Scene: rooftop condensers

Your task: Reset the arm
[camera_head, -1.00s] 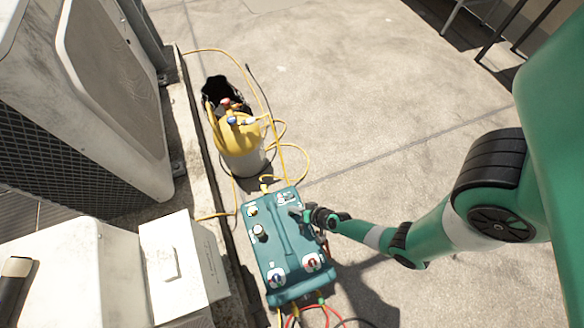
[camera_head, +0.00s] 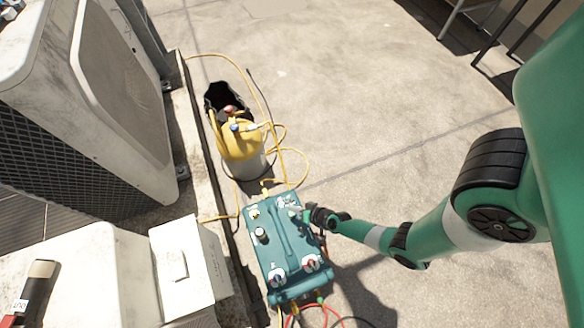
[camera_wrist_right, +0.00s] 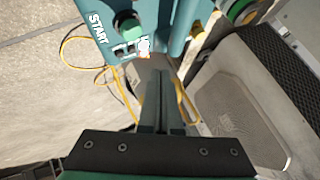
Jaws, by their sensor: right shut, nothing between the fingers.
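My right gripper (camera_head: 308,214) is at the right edge of the teal recovery machine (camera_head: 283,236), near its upper right corner, in the head view. In the right wrist view its two dark fingers (camera_wrist_right: 162,98) are together, with nothing between them. Beyond the fingertips there, the teal panel shows a START label (camera_wrist_right: 98,22), a green knob (camera_wrist_right: 127,24) and a small switch (camera_wrist_right: 124,52). I cannot tell whether the fingers touch the panel. My left gripper is not in view.
A yellow and grey cylinder (camera_head: 241,142) stands behind the machine, with yellow hoses (camera_head: 305,160) looping on the concrete. A large condenser (camera_head: 120,85) and a white box (camera_head: 180,265) stand at left. A dark-handled tool (camera_head: 38,285) lies at lower left. Open concrete (camera_head: 380,80) is at upper right.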

